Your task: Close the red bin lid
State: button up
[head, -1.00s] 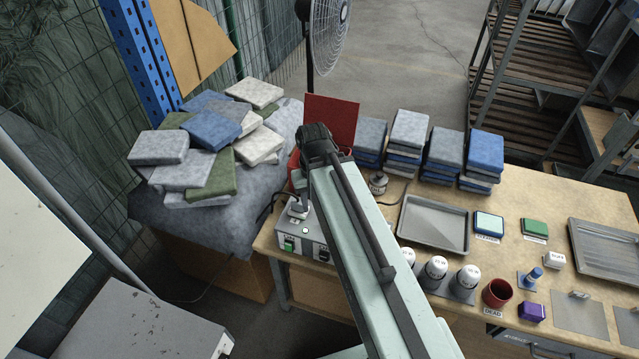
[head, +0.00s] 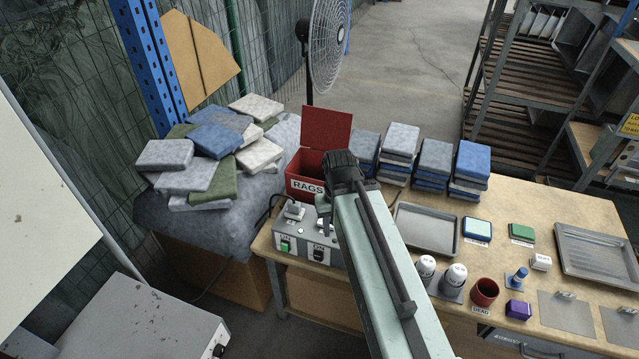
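The red bin (head: 303,188), labelled RAGS, stands at the back left of the wooden workbench. Its red lid (head: 326,128) is hinged up and stands open, leaning back a little. My arm reaches up from the bottom of the head view, and its dark end, my gripper (head: 343,160), is at the right front of the bin. It overlaps the bin's right side in the picture; I cannot tell whether it touches. The fingers are hidden behind the arm end, so their opening does not show.
A grey switch box (head: 303,240) sits in front of the bin. Folded cloth stacks (head: 398,152) stand to its right, and a heap of cloths (head: 210,150) lies to its left. A fan (head: 327,45) stands behind. A metal tray (head: 427,228) lies right of the arm.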

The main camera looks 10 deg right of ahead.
aim_at(322, 129)
jog(key=i, duration=0.5)
jog(key=u, duration=0.4)
jog(key=k, duration=1.35)
jog(key=u, duration=0.25)
jog(key=i, duration=1.8)
jog(key=u, duration=0.75)
